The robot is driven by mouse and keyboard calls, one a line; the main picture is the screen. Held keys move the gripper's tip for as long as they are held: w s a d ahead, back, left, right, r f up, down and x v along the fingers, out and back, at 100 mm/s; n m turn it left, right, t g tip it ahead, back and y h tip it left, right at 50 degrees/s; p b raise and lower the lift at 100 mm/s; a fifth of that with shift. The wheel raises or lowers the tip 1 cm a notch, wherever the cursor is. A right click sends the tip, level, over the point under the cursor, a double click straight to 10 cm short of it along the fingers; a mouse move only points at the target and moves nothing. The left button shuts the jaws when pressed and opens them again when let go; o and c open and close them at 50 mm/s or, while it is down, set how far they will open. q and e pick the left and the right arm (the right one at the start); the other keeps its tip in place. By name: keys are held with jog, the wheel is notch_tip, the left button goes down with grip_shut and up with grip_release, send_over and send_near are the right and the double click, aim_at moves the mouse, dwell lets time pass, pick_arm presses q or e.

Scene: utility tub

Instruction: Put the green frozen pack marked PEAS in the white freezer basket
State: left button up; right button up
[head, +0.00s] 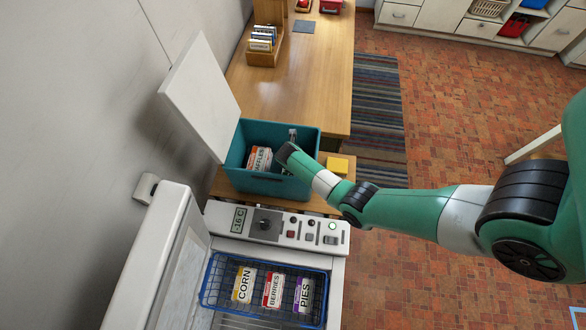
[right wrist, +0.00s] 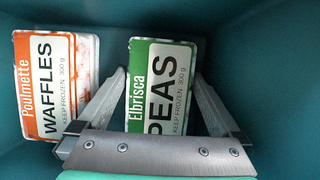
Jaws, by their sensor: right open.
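The green pack marked PEAS (right wrist: 160,85) stands in the teal tub (head: 262,184), right of the orange WAFFLES pack (right wrist: 55,85), in the right wrist view. My right gripper (right wrist: 160,76) is open, with one finger on each side of the PEAS pack. I cannot tell whether the fingers touch it. The only basket I see in the freezer is blue wire (head: 206,283); no white basket shows clearly. My left gripper is out of view.
The blue basket holds CORN (head: 243,286), BERRIES (head: 273,290) and PIES (head: 303,296) packs. A control panel (head: 277,227) lies between tub and freezer opening. The tub's raised lid (head: 200,97) stands at left. A yellow block (head: 337,165) sits right of the tub.

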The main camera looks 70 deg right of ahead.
grip_shut()
dwell(0.6)
